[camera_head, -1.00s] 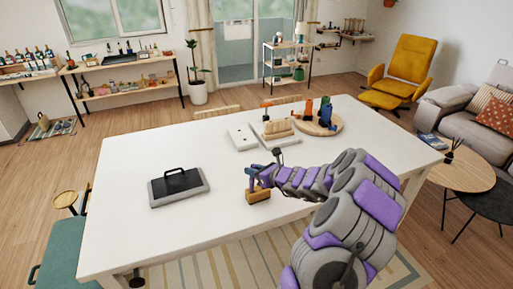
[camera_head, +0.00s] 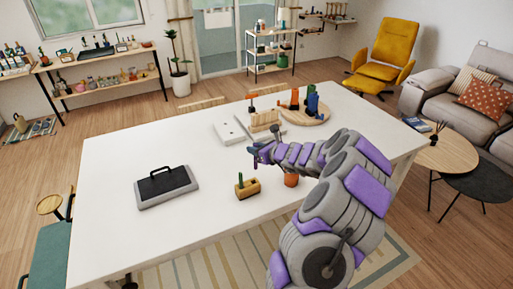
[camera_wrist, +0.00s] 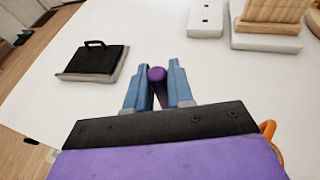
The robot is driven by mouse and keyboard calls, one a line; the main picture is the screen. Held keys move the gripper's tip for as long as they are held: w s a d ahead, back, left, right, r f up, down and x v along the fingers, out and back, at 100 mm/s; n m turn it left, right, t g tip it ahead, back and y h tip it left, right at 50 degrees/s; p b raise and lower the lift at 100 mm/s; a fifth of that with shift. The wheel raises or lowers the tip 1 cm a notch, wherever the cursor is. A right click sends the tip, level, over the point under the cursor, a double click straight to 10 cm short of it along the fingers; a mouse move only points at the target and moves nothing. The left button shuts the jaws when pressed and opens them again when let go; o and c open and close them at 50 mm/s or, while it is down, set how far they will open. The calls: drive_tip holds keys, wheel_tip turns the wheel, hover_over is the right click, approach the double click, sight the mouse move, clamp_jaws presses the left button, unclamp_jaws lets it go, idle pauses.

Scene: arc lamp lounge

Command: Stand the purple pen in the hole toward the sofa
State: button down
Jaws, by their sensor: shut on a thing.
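The purple pen (camera_wrist: 157,76) stands between the two blue fingers of my gripper (camera_wrist: 152,88) in the wrist view, its round end toward the camera. My gripper is shut on it. In the head view my gripper (camera_head: 256,152) is above the white table, behind the wooden block; the pen is hard to make out there. A white block with small dark holes (camera_head: 229,131) lies farther back on the table. The wrist view shows two of its holes on the white block (camera_wrist: 206,20), ahead and right of my gripper. The pen is apart from it.
A wooden block (camera_head: 248,189) with a green upright piece and an orange pot (camera_head: 291,180) stand near the table's front. A black-topped grey tray (camera_head: 166,187) lies left. A wooden rack (camera_head: 264,121) and round board (camera_head: 305,118) stand behind. The sofa (camera_head: 455,100) is at right.

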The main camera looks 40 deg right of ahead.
sight(255, 160)
drive_tip(key=shift+a+f+b, duration=0.15)
drive_tip(key=shift+f+b, duration=1.3)
drive_tip(key=shift+f, duration=1.45)
drive_tip(key=shift+r+p, duration=0.1)
drive_tip(key=shift+p, duration=0.2)
drive_tip(key=shift+a+r+p, duration=0.15)
drive_tip(key=shift+a+p, duration=0.15)
drive_tip(key=shift+a, duration=0.15)
drive_tip(key=shift+d, duration=0.25)
